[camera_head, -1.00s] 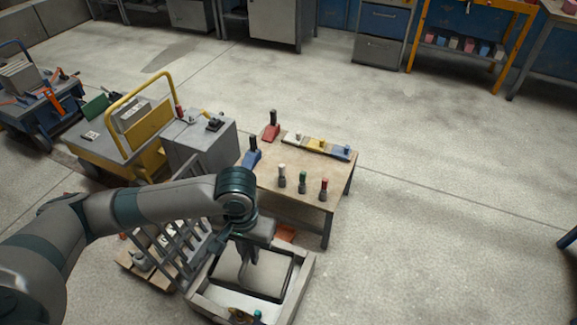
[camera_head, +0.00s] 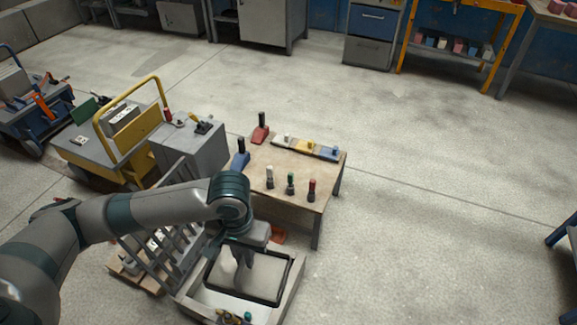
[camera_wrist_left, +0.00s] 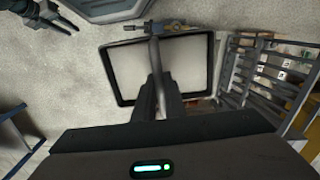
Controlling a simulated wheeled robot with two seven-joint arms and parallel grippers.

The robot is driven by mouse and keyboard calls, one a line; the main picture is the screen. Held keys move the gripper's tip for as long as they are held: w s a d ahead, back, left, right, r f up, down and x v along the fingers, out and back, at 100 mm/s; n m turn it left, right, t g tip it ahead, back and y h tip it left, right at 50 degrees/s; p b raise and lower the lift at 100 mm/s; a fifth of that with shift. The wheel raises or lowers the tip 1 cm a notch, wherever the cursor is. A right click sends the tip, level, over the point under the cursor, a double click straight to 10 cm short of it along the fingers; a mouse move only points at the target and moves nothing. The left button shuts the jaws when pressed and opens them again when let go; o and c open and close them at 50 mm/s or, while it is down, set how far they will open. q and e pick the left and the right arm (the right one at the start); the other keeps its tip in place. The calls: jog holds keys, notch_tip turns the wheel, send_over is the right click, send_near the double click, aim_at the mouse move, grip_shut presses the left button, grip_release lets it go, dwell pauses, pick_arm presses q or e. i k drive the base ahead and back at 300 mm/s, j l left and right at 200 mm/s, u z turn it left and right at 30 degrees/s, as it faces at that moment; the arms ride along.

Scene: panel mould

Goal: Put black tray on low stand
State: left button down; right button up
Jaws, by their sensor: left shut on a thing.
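The black-rimmed tray (camera_head: 287,280) with a light grey inside lies below my left gripper in the head view. Its black rim (camera_wrist_left: 108,72) also shows in the wrist view, with floor beyond it. My left gripper (camera_head: 240,285) is over the middle of the tray, its fingers (camera_wrist_left: 158,112) shut on a thin upright part that seems to belong to the tray. A light grey frame (camera_head: 297,272) borders the tray in the head view. I cannot tell which thing is the low stand. My right gripper (camera_wrist_left: 50,24) shows dark at the wrist view's top left, fingers apart.
A yellow cart (camera_head: 140,145) is farther left. A blue-legged piece (camera_head: 562,232) is at the right edge. Open floor lies between.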

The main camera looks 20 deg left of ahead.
aim_at(292, 161)
jog(key=i+l+u, duration=0.1)
jog(key=l, duration=0.65)
jog(key=i+l+u, duration=0.15)
jog(key=l, duration=0.6)
jog(key=i+l+u, duration=0.15)
jog(key=i+l, duration=0.15)
jog(key=i+l+u, duration=0.1)
jog(key=i+l, duration=0.15)
jog(key=l, duration=0.2)
jog(key=i+l+u, duration=0.15)
jog(key=l, duration=0.3)
jog(key=i+l+u, duration=0.2)
jog(key=i, duration=0.4)
jog(key=i+l+u, duration=0.2)
jog(key=i, duration=0.35)
jog(key=i+j, duration=0.15)
jog(key=i, duration=0.15)
jog(key=i+j, duration=0.2)
jog(key=i+u, duration=0.05)
jog(key=i, duration=0.05)
